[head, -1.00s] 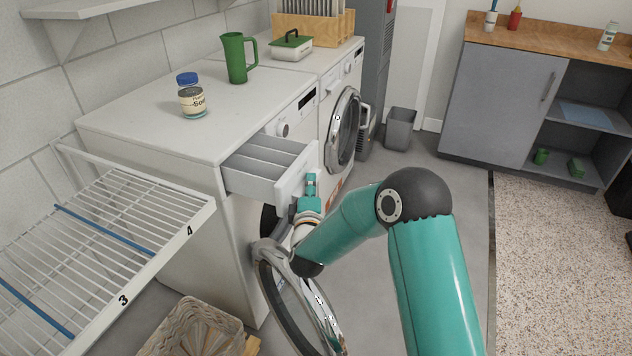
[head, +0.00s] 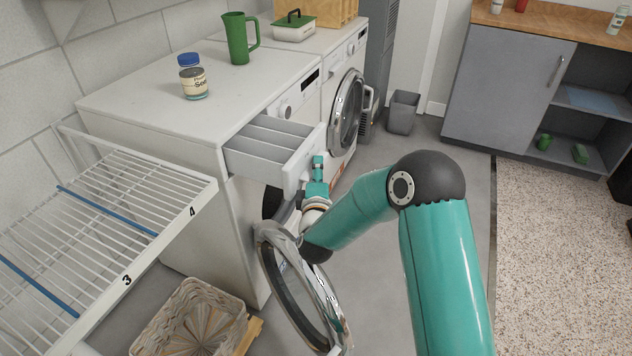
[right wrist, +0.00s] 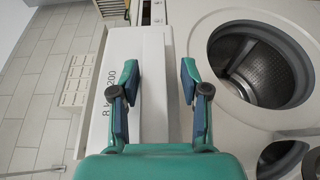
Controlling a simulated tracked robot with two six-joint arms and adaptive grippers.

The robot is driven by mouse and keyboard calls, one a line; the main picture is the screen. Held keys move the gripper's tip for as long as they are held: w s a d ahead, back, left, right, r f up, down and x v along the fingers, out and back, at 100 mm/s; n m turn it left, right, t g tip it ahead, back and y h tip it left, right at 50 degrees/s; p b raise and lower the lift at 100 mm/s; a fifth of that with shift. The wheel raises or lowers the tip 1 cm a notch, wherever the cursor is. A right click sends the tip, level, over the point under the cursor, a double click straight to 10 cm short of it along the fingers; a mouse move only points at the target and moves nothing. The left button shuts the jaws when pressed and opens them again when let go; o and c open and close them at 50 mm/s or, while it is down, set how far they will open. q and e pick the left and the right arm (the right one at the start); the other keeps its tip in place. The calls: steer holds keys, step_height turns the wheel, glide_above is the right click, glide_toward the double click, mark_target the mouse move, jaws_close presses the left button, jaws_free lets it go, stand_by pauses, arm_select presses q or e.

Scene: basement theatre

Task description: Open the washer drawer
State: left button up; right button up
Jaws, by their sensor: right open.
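The washer (head: 225,215) on the left has its detergent drawer (head: 262,152) pulled well out, with the compartments showing from above. The drawer's white front, printed with a load label, also shows in the right wrist view (right wrist: 151,125). My right gripper (head: 318,165) is at the outer side of the drawer front. In the right wrist view its two fingers (right wrist: 157,85) are spread apart, with the drawer front seen between and beyond them. I cannot tell whether a finger touches it. My left gripper is not in view.
The washer's round door (head: 300,285) stands open below the drawer, close to my right arm. A wire rack (head: 105,215) and a wicker basket (head: 190,320) are at left. A jar (head: 193,78) and a green jug (head: 238,38) stand on top. Floor at right is clear.

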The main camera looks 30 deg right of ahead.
steer(key=v, duration=1.2)
steer(key=shift+w+f, duration=0.1)
